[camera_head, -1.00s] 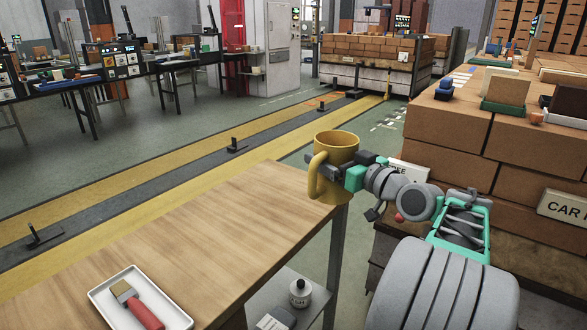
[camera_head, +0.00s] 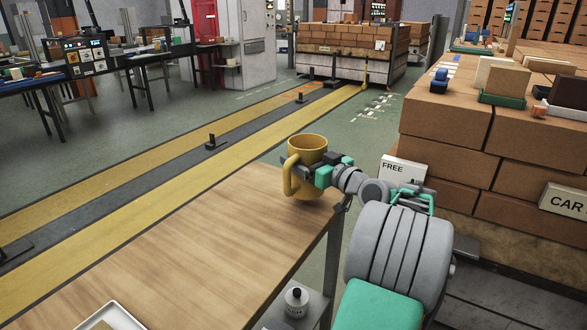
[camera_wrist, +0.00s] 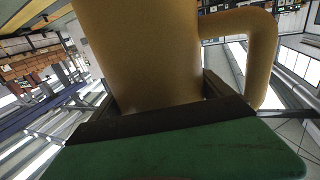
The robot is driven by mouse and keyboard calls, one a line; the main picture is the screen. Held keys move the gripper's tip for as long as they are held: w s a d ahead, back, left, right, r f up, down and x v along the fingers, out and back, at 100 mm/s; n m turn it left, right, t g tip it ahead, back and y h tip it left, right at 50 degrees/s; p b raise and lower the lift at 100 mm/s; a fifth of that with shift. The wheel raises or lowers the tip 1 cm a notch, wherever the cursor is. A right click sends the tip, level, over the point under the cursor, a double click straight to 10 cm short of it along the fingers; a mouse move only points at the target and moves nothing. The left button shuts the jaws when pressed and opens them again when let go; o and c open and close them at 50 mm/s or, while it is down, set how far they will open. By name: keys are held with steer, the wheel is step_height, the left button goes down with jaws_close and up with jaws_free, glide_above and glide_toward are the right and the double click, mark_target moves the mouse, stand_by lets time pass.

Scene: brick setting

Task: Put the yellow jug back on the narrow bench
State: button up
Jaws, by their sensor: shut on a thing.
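The yellow jug (camera_head: 308,152) is upright at the far right corner of the wooden bench top (camera_head: 190,235), with its handle toward the left. My gripper (camera_head: 306,168) is shut on the jug's body from the right side. In the wrist view the jug (camera_wrist: 140,60) fills the middle, between the dark fingers, with its handle on the right. The jug's base appears over or at the bench's corner; I cannot tell whether it touches the wood.
A white tray (camera_head: 125,318) is cut off at the bench's near edge. Stacked brown blocks (camera_head: 450,110) with a FREE sign (camera_head: 403,170) rise on the right. The middle of the bench top is clear.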

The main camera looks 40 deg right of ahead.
steer(key=f, duration=0.2)
steer(key=w+f, duration=0.1)
steer(key=shift+f+b, duration=0.35)
steer(key=shift+f, duration=0.05)
steer(key=shift+s+a+r, duration=0.1)
steer(key=shift+s, duration=0.1)
steer(key=shift+f, duration=0.25)
steer(key=o, duration=1.2)
steer(key=shift+o, duration=0.2)
steer(key=shift+r, duration=0.1)
